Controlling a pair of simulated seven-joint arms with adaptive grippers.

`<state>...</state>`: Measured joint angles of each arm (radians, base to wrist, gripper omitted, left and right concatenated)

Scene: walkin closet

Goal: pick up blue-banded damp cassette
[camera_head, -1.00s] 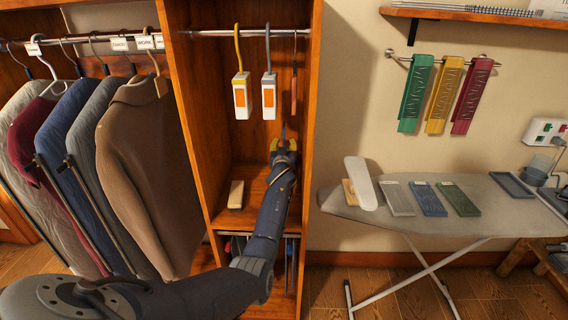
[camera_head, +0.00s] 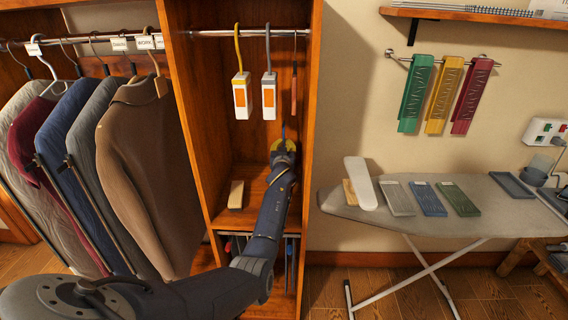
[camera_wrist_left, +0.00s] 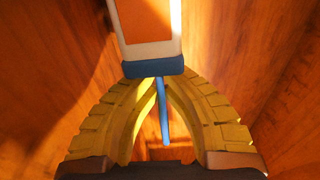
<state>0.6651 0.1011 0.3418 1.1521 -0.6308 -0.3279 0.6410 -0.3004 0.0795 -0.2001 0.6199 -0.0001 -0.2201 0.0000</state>
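The blue-banded cassette (camera_wrist_left: 150,25) shows at the top of the left wrist view, white with an orange panel and a blue end band. Its thin blue hook stem (camera_wrist_left: 163,110) runs down between my finger pads. In the head view a bit of blue hook (camera_head: 284,131) shows just above my left gripper (camera_head: 285,146); the cassette body is hidden there. In the left wrist view my yellow fingers (camera_wrist_left: 163,85) converge on the stem just by the blue band and look shut on it. What the hook hangs from cannot be told. My right gripper is out of view.
A yellow-banded cassette (camera_head: 240,98) and a grey-banded one (camera_head: 269,96) hang from the rod (camera_head: 215,34), with a thin reddish item (camera_head: 294,92) beside them. Wooden closet walls (camera_head: 308,120) stand close around my gripper. A small beige block (camera_head: 236,194) lies on the shelf.

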